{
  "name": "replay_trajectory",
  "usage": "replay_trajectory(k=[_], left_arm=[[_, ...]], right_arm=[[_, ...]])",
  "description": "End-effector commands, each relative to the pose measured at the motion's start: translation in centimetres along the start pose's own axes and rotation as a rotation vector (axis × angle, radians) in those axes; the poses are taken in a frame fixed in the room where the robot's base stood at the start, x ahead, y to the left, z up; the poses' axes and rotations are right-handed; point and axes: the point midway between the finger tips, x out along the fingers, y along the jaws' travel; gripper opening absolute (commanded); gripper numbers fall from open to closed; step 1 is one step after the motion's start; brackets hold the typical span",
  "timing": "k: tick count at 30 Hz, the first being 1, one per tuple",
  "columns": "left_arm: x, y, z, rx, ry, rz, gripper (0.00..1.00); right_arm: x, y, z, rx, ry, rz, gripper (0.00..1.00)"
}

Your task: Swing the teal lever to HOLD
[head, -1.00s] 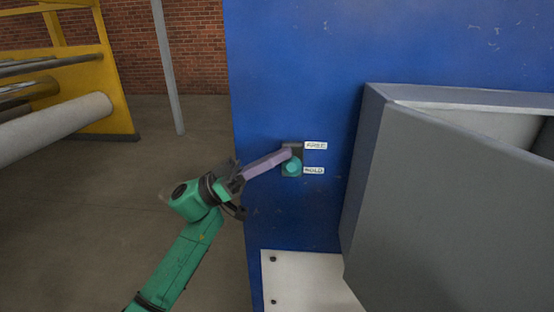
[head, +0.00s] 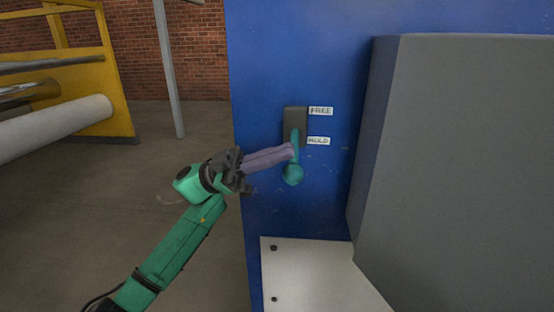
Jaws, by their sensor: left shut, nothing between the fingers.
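The teal lever (head: 293,174) is on a dark slotted plate (head: 296,116) on the blue panel. Its round knob hangs down, lower than the HOLD label (head: 319,141). The FREE label (head: 320,111) is above, beside the top of the plate. My left gripper (head: 290,153) reaches in from the left with its purple fingers shut and empty. The fingertips are at the lever's arm, above the knob, and overlap it in the picture; whether they touch it I cannot tell. My right gripper is not in view.
A large grey box (head: 460,160) juts out to the right of the lever. A white plate (head: 310,275) with dark bolts is below. A yellow frame with rollers (head: 55,122) and a grey post (head: 168,70) stand at the left. Open floor lies between.

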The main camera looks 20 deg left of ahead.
Motion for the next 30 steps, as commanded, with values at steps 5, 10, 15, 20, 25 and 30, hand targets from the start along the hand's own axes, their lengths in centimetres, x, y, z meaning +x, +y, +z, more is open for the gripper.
replay_trajectory(k=[5,10,15,20,25,30], left_arm=[[-1.0,0.7,1.7,0.117,-0.001,0.068,0.00],[-1.5,0.9,2.5,0.154,0.000,0.091,0.00],[-1.8,0.9,3.0,0.154,0.000,0.090,0.00],[-1.9,0.9,3.1,0.153,0.000,0.089,0.00],[-1.9,0.9,3.2,0.152,0.000,0.089,0.00],[-1.9,0.9,3.2,0.151,-0.001,0.089,0.00]], right_arm=[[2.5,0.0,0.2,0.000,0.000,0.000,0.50],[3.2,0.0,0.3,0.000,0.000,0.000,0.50],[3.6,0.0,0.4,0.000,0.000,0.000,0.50],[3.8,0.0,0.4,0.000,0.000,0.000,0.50],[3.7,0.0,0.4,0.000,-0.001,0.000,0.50],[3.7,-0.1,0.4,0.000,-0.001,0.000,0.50]])
